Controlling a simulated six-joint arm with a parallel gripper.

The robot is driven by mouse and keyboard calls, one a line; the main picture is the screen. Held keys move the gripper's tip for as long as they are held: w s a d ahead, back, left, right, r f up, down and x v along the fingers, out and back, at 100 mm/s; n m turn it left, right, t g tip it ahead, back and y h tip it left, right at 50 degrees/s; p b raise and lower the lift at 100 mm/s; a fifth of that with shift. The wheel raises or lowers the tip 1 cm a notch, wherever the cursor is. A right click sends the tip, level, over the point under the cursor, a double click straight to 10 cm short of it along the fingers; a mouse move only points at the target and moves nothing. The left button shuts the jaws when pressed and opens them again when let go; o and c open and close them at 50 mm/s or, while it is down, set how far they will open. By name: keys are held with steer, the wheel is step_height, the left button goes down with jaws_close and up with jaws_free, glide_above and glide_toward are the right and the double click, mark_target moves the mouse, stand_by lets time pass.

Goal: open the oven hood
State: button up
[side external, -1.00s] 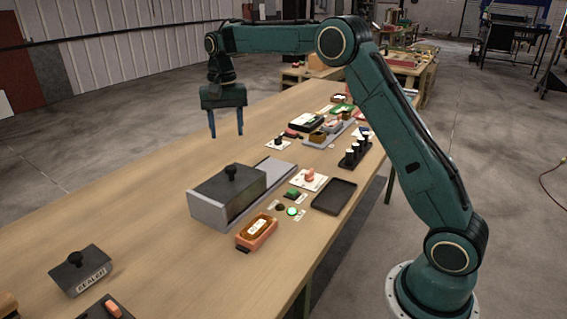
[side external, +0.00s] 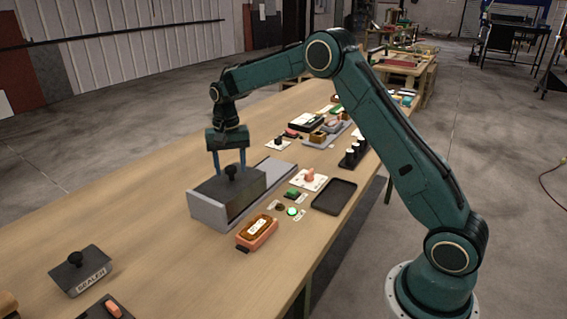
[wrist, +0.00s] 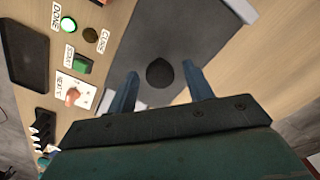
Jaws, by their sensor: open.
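The oven hood (side external: 213,196) is a dark grey box with a black knob (side external: 232,173) on top. It sits over one end of a light grey base (side external: 273,172). My gripper (side external: 229,168) is open and points down just above the hood, with its blue fingers either side of the knob or just behind it; the side view does not settle which. In the wrist view the knob (wrist: 160,73) appears between and slightly beyond the fingertips of my gripper (wrist: 161,75). Contact with the knob cannot be seen.
A lit green button (side external: 292,211), a switch plate (side external: 310,180) and a black tray (side external: 334,196) lie right of the hood. An orange-brown box (side external: 257,232) stands in front. A block labelled SEALER (side external: 80,270) stands at lower left. The table left of the hood is clear.

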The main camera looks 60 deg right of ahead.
jaws_close()
steer(key=d, duration=1.7)
steer(key=shift+d, duration=0.35)
jaws_free()
steer(key=shift+r, duration=0.1)
step_height(320, 180, up, 14)
stand_by(0.4)
